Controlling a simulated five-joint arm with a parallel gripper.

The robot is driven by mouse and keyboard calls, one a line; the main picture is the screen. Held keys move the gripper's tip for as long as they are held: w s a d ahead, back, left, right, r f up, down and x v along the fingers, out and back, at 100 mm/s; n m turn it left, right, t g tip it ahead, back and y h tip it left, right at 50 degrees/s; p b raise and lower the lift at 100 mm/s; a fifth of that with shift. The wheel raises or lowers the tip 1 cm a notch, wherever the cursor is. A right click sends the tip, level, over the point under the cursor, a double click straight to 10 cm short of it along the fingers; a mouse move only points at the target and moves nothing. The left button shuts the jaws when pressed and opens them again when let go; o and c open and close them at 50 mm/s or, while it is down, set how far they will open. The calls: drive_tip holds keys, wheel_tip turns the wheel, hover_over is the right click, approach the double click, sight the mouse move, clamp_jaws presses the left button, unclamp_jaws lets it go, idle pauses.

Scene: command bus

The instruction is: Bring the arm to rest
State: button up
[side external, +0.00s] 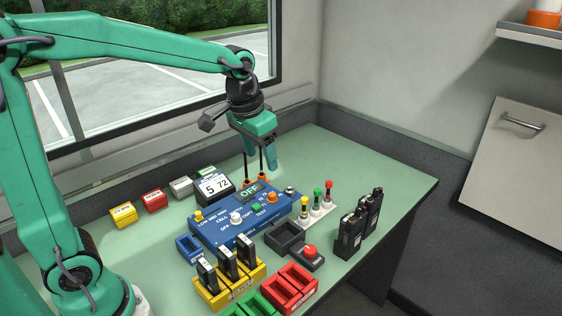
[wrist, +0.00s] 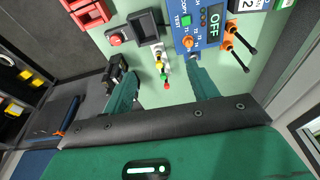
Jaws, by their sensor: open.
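My gripper (side external: 265,158) hangs pointing down above the back of the green bench (side external: 400,176), behind the blue control panel (side external: 215,237). Its jaws are apart with nothing held. In the wrist view my gripper (wrist: 164,78) shows two green fingers spread, with bare bench and small coloured-knob levers (wrist: 163,72) in line between them. The panel's display (side external: 250,190) reads OFF. My green arm reaches across from the left. In the side view one finger is mostly hidden, and its exact height above the bench is hard to tell.
Two black rods with orange bases (wrist: 238,47) stand close to my gripper. Black radios (side external: 350,232) stand at the right, yellow holders (side external: 212,290) and red trays (side external: 291,287) in front. A window (side external: 150,82) is behind. The bench's back right is clear.

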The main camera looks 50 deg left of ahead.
drive_tip(key=s+a+t, duration=0.2)
drive_tip(key=s+t, duration=0.1)
drive_tip(key=s, duration=1.4)
drive_tip(key=shift+r, duration=0.45)
